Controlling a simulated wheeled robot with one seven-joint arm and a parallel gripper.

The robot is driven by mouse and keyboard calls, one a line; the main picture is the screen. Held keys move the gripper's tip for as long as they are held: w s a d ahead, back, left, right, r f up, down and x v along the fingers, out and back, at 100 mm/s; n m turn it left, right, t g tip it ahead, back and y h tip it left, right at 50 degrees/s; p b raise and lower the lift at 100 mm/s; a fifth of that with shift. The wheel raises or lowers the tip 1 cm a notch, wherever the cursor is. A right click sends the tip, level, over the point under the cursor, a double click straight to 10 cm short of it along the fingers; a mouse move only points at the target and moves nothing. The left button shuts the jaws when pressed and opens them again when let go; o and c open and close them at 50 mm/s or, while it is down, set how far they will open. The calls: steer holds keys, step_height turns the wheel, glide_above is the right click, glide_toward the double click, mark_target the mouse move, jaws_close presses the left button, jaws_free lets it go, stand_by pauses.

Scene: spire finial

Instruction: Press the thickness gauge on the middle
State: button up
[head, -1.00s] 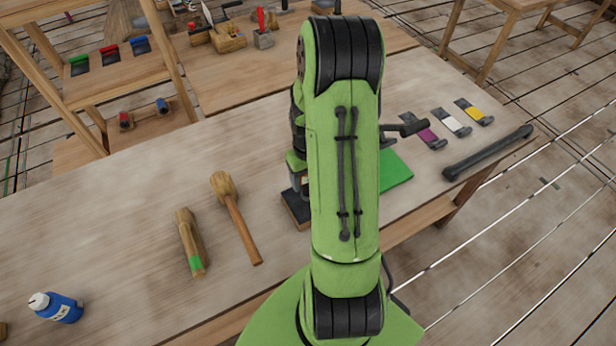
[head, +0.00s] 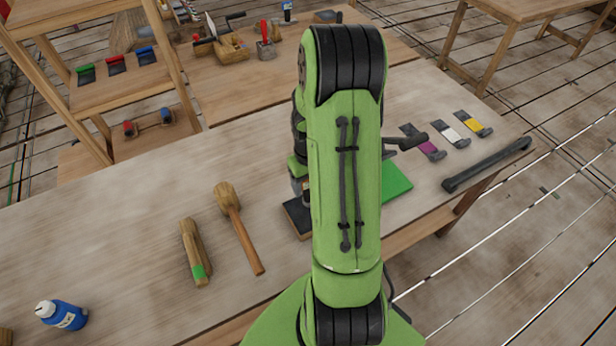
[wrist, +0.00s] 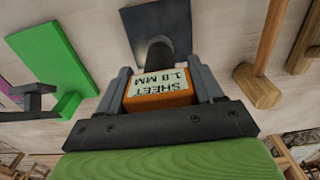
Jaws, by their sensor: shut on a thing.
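My gripper (wrist: 160,80) is shut on the thickness gauge (wrist: 160,92), an orange block with a pale label reading "SHEET 1.8 MM" and a dark round stem at its far end. The stem points at a dark square plate (wrist: 148,22) on the bench, which also shows in the head view (head: 296,219). Whether the stem touches the plate, I cannot tell. My arm hides most of the gripper and gauge in the head view. A green plate (head: 398,183) lies to the right of the dark one and shows at left in the wrist view (wrist: 48,52).
A wooden mallet (head: 238,225) and a green-banded wooden tool (head: 194,252) lie left of the dark plate. Purple, white and yellow tagged pieces (head: 446,133) and a dark bar (head: 488,163) lie at right.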

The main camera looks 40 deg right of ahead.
steer(key=shift+f, duration=0.1)
step_height(320, 180, down, 5)
steer(key=b, duration=0.4)
steer(key=shift+r, duration=0.2)
steer(key=shift+r, duration=0.1)
steer(key=o, duration=1.3)
steer(key=shift+o, duration=0.2)
steer(key=shift+r, duration=0.1)
step_height(320, 180, up, 16)
steer(key=shift+f+p, duration=0.2)
steer(key=shift+p, duration=0.75)
